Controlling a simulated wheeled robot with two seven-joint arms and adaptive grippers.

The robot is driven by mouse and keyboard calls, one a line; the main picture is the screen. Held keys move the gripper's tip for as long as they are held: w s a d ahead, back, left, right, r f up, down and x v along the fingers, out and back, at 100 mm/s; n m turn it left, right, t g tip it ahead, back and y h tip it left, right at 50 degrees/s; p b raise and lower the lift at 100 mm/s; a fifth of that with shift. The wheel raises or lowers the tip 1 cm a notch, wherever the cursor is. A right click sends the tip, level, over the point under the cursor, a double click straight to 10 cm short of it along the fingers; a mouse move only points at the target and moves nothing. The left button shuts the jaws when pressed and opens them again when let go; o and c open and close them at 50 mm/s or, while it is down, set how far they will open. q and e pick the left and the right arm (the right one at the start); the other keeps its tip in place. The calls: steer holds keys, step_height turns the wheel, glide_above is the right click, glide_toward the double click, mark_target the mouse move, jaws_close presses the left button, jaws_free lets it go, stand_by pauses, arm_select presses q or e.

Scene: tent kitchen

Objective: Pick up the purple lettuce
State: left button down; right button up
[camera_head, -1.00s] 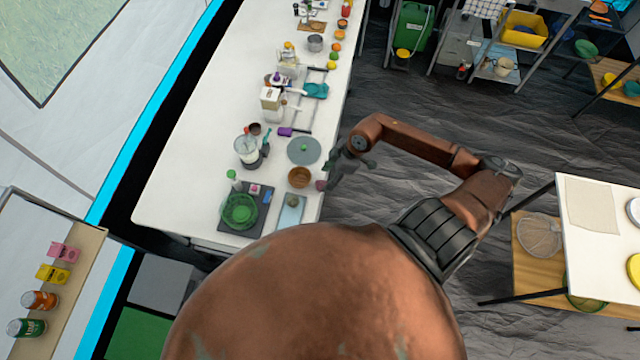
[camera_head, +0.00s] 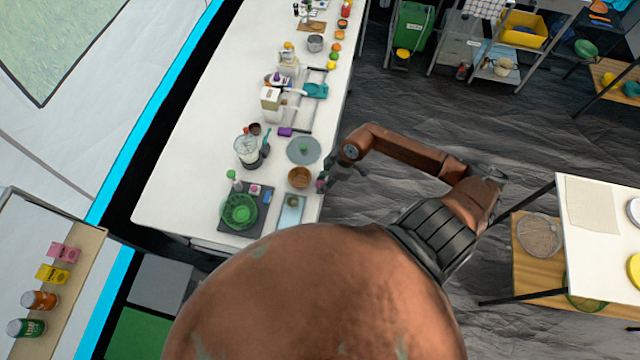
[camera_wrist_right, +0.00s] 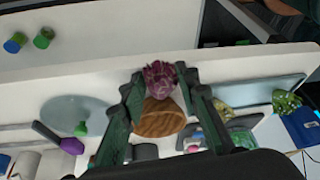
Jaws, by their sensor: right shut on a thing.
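The purple lettuce (camera_head: 321,184) is a small dark purple clump at the right edge of the white counter (camera_head: 190,170), beside a brown bowl (camera_head: 299,178). In the right wrist view the leafy lettuce (camera_wrist_right: 160,80) sits between the fingertips, with the wooden bowl (camera_wrist_right: 160,120) below it in the picture. My right gripper (camera_head: 326,179) reaches it from the right and is shut on it; the fingers (camera_wrist_right: 160,76) show on either side of it. I cannot tell whether the lettuce still touches the counter. My left gripper is not in view.
A grey round disc (camera_head: 303,151) lies behind the bowl. A green bowl (camera_head: 239,211) on a dark board and a light blue tray (camera_head: 291,214) are at the near end. A blender (camera_head: 248,150) stands farther left. Open floor lies right of the counter.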

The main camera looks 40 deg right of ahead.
steer(key=c, duration=0.5)
steer(key=shift+r, duration=0.1)
steer(key=shift+r, duration=0.5)
steer(key=s+a+r, duration=0.5)
steer(key=s+r, duration=0.7)
steer(key=s, duration=0.1)
steer(key=shift+f, duration=0.1)
